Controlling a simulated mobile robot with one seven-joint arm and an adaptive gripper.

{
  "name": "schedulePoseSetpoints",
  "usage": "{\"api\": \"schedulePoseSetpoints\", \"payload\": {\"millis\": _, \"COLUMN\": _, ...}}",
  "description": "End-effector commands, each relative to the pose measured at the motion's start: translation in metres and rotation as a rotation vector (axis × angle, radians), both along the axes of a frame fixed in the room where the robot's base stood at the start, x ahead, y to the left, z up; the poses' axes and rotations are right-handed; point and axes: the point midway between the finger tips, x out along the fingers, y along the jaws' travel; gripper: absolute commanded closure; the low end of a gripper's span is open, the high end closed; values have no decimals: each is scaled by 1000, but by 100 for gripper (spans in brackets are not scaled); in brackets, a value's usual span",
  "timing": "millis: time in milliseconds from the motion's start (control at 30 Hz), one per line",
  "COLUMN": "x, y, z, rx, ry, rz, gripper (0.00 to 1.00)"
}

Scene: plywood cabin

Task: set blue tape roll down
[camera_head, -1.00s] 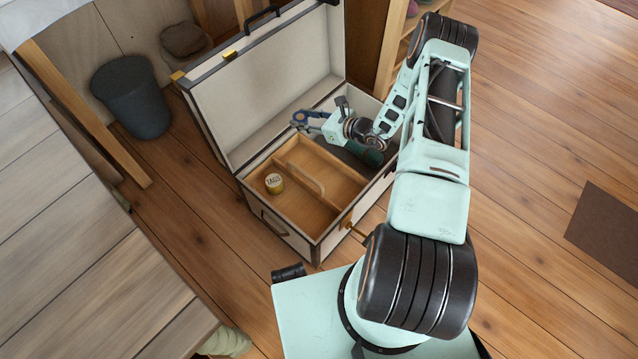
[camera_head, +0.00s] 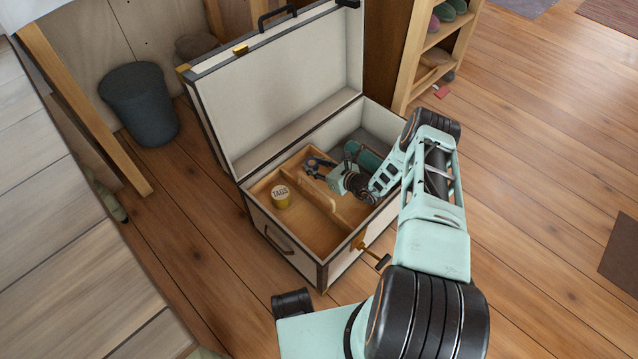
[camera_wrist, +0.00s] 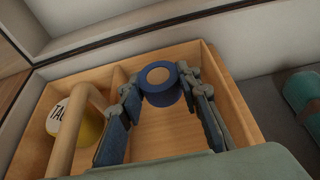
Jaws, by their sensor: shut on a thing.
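I cannot tell whether the roll touches the tray floor. In the head view my gripper (camera_head: 318,166) is low inside the open case, at the back of the tray (camera_head: 315,229). The roll is hard to make out there.
A yellow tin marked TAGS (camera_head: 281,196) stands in the left compartment, past the divider handle (camera_wrist: 77,125). The case (camera_head: 302,260) has its lid (camera_head: 280,90) raised behind. A green cylinder (camera_head: 362,155) lies at the case's back right. The tray's front right is bare.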

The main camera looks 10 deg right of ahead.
Motion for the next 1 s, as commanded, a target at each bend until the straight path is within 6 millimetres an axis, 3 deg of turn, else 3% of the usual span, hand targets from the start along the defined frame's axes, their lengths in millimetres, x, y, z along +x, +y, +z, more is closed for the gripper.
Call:
{"api": "schedulePoseSetpoints", "payload": {"millis": 33, "x": 0, "y": 1, "z": -12, "rx": 0, "ry": 0, "rz": 1, "gripper": 93}}
{"api": "schedulePoseSetpoints", "payload": {"millis": 267, "x": 0, "y": 0, "z": -29, "rx": -1, "ry": -1, "rz": 2, "gripper": 93}}
{"api": "schedulePoseSetpoints", "payload": {"millis": 467, "x": 0, "y": 1, "z": -57, "rx": 0, "ry": -1, "rz": 3, "gripper": 93}}
{"api": "schedulePoseSetpoints", "payload": {"millis": 867, "x": 0, "y": 0, "z": -60, "rx": 0, "ry": -2, "rz": 0, "gripper": 93}}
{"api": "schedulePoseSetpoints", "payload": {"millis": 900, "x": 1, "y": 0, "z": -60, "rx": 0, "ry": -1, "rz": 0, "gripper": 66}}
{"api": "schedulePoseSetpoints", "payload": {"millis": 1000, "x": 0, "y": 0, "z": -60, "rx": 0, "ry": -1, "rz": 0, "gripper": 55}}
